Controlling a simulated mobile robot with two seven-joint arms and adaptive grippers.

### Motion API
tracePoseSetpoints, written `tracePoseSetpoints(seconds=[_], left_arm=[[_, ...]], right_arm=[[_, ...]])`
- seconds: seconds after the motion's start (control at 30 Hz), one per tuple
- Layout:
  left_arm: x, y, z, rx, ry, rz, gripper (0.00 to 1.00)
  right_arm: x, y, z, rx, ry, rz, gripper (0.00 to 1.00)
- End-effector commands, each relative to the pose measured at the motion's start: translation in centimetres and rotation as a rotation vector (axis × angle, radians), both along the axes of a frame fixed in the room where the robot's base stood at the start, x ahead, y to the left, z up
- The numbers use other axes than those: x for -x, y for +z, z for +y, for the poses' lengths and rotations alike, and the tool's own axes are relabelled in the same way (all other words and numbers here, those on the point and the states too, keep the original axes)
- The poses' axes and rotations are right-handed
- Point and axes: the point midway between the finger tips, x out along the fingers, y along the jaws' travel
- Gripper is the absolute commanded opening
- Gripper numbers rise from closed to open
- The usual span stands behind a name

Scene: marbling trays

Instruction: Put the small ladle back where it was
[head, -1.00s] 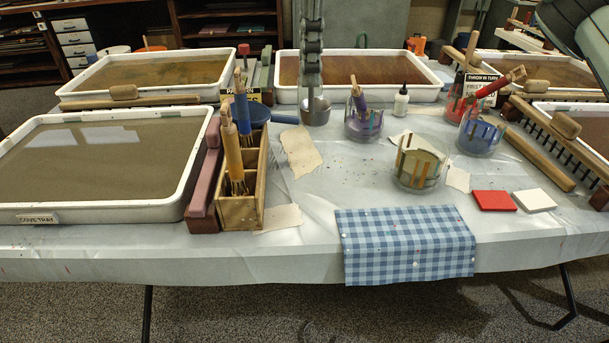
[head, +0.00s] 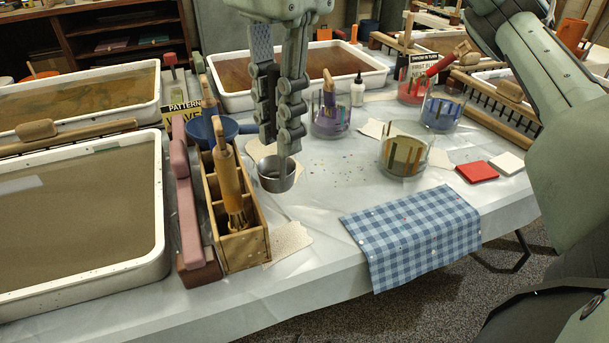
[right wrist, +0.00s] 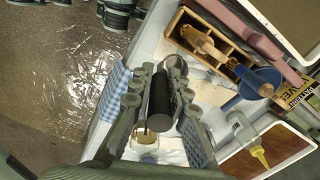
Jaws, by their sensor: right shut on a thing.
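My right gripper (head: 279,135) reaches down from the top of the head view, its fingers shut on the small ladle (head: 276,175). The ladle's metal cup hangs below the fingertips, just right of the wooden caddy (head: 243,252); whether it touches the table is unclear. In the right wrist view, a dark cylindrical handle end (right wrist: 161,100) sits between the finger pads (right wrist: 160,115). Grey-green parts at that view's top left may be my left gripper (right wrist: 120,15); they are cut off by the edge.
Glass jars (head: 403,160) and a checked cloth (head: 412,237) are to the right. Bare table lies between the ladle and the jars.

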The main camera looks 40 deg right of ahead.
Motion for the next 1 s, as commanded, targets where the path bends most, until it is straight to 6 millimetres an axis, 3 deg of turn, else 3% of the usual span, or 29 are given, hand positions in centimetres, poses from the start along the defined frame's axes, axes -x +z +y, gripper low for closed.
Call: tracePoseSetpoints(seconds=[0.3, 0.5, 1.0], left_arm=[[0.6, 1.8, 0.1, -0.01, 0.003, -0.01, 0.4], [0.6, 1.9, 0.1, -0.01, 0.003, -0.009, 0.4], [0.6, 2.3, 0.0, -0.011, 0.002, -0.014, 0.4]], right_arm=[[-3.7, -4.3, -6.0, 0.0, -0.01, 0.005, 0.0], [-5.5, -6.1, -8.5, 0.001, -0.006, 0.002, 0.0], [-5.8, -10.4, -9.0, 0.001, -0.002, 0.0, 0.0]])
